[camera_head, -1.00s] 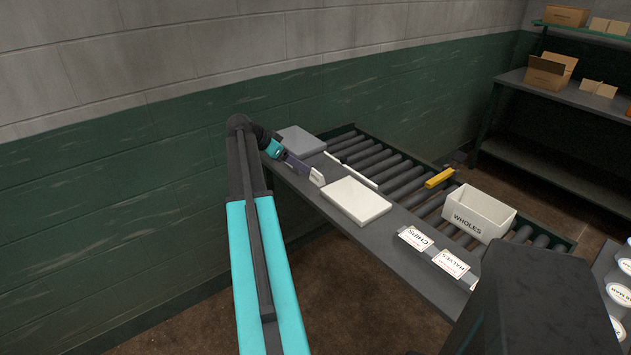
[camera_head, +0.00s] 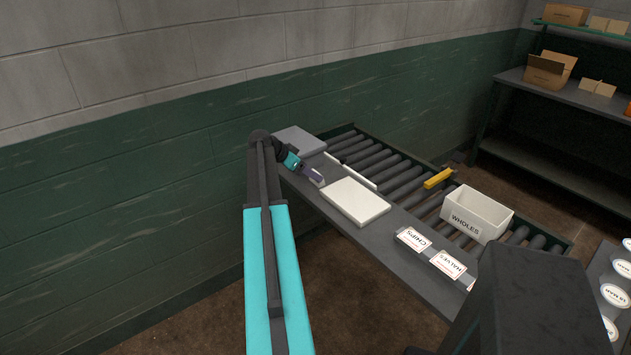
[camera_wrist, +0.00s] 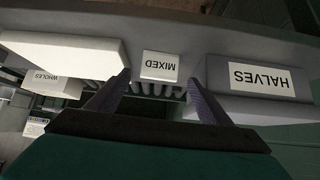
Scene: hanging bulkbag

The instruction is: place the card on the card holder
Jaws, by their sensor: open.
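A small white card reading MIXED (camera_wrist: 160,66) shows upside down in the wrist view, between the fingertips of my gripper (camera_wrist: 158,82). A gap shows on each side of it, so the fingers are apart from it. In the head view my gripper (camera_head: 318,178) is over the near edge of the table, left of a white slab (camera_head: 355,202). A small white piece (camera_head: 332,158) beyond it may be this card; its print cannot be read there. Which thing is the card holder cannot be told for sure.
A grey block (camera_head: 300,141) sits behind my gripper. A HALVES label (camera_wrist: 265,78) shows close on the right in the wrist view. A roller conveyor (camera_head: 385,160) carries a white WHOLES bin (camera_head: 477,213) and a yellow piece (camera_head: 438,178). CHIPS (camera_head: 412,239) and HALVES labels stand nearer.

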